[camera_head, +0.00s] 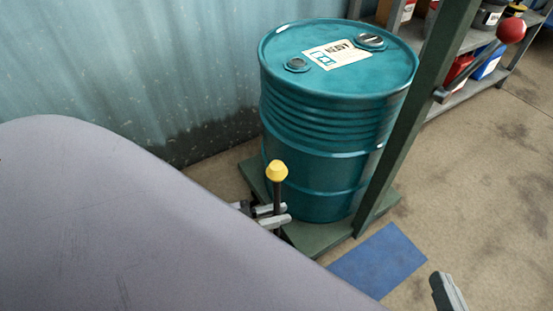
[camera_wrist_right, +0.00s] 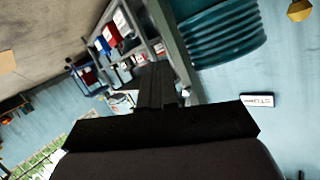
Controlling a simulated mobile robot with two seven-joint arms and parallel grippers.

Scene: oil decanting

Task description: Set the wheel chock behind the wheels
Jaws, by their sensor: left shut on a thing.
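A yellow knob on a dark upright rod (camera_head: 277,172) stands beside the green wheeled-frame platform (camera_head: 330,236); I cannot tell whether it belongs to the wheel chock. My left gripper (camera_head: 272,215) is shut around this rod below the knob. The yellow knob also shows in the right wrist view (camera_wrist_right: 299,10). No chock block and no wheels can be made out. The teal drum (camera_head: 325,130) stands upright on the platform. My right gripper (camera_head: 447,292) is at the lower right, apart from everything; its fingers (camera_wrist_right: 158,85) look closed together and empty in the right wrist view.
A blue floor patch (camera_head: 379,261) lies in front of the platform. A green post with a red-knobbed lever (camera_head: 511,30) rises right of the drum. A shelf with containers (camera_head: 490,60) stands behind. A large grey surface covers the lower left. Floor at right is clear.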

